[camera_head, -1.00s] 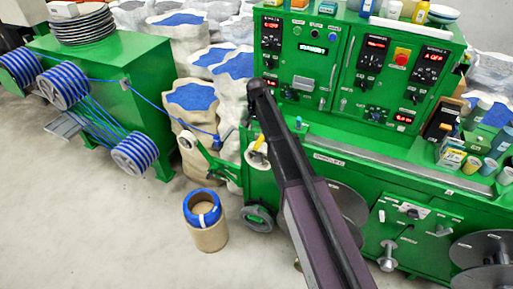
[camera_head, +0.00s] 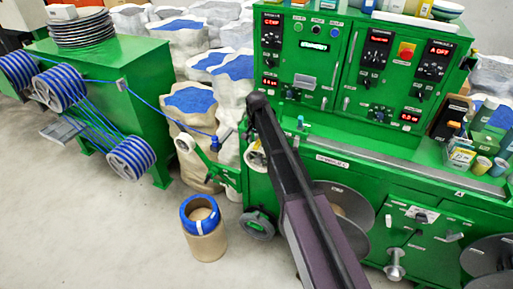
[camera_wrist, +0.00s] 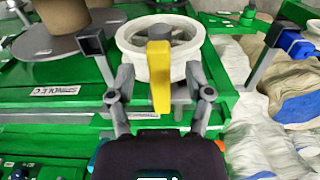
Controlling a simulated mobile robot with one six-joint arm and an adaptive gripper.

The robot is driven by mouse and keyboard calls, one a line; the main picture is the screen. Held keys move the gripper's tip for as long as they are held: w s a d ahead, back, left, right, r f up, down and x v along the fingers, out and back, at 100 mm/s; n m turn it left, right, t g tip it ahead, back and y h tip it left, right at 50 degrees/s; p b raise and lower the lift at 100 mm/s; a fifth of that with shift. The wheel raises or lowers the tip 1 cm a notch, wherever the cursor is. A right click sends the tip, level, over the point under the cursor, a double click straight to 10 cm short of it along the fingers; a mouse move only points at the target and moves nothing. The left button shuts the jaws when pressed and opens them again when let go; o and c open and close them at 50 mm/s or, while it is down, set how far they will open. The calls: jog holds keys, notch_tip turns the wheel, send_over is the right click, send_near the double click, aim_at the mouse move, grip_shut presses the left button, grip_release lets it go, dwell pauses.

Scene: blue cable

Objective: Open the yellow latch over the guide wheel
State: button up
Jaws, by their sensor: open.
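The yellow latch (camera_wrist: 160,78) hangs upright in front of the white guide wheel (camera_wrist: 133,62) in the wrist view, with a grey block at its top. My gripper (camera_wrist: 160,85) is open, its two fingers on either side of the latch, with visible gaps to the left and right. I cannot tell from this view how deep the fingers are relative to the latch. In the head view the guide wheel (camera_head: 256,155) is partly behind my dark arm, and the latch and fingertips are mostly hidden.
The green machine (camera_head: 330,160) with its control panel stands behind and right of my arm. A blue cable (camera_head: 190,122) runs from the striped spools to a green bracket arm (camera_head: 210,165). A brown drum (camera_head: 206,240) stands on the floor. Filled sacks (camera_head: 190,105) stand behind.

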jog(key=shift+f+b, duration=0.4)
jog(key=shift+f, duration=0.3)
grip_shut()
